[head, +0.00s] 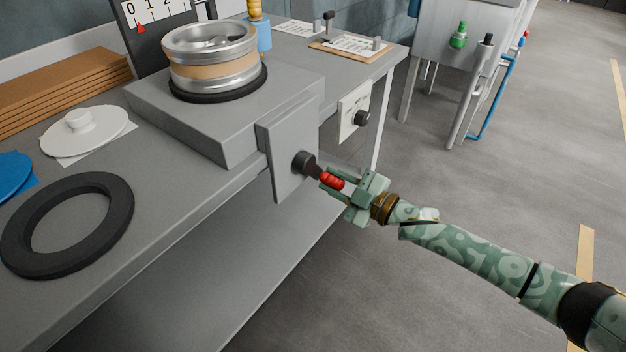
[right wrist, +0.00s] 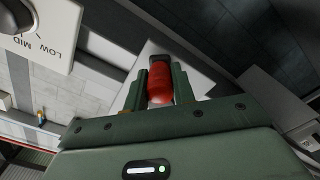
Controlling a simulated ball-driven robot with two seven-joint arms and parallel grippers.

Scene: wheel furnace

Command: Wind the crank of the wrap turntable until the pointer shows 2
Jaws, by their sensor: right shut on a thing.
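The wrap turntable is a grey box (head: 222,118) on the bench, with a metal wheel (head: 209,58) lying on its dark round plate. A dial card (head: 152,12) behind it shows 0, 1, 2, and a red pointer (head: 141,28) sits between 0 and 1. The crank has a dark hub (head: 304,162) on the box's front plate and a red handle (head: 331,181). My right gripper (head: 334,182) is shut on the red handle, which also shows between the fingers in the right wrist view (right wrist: 160,86). My left gripper is not in view.
A black ring (head: 68,224), a white lidded disc (head: 84,131) and a blue disc (head: 10,174) lie on the bench at left. Stacked brown boards (head: 62,82) stand behind them. A panel with a black knob (head: 361,118) hangs right of the crank. Floor at right is open.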

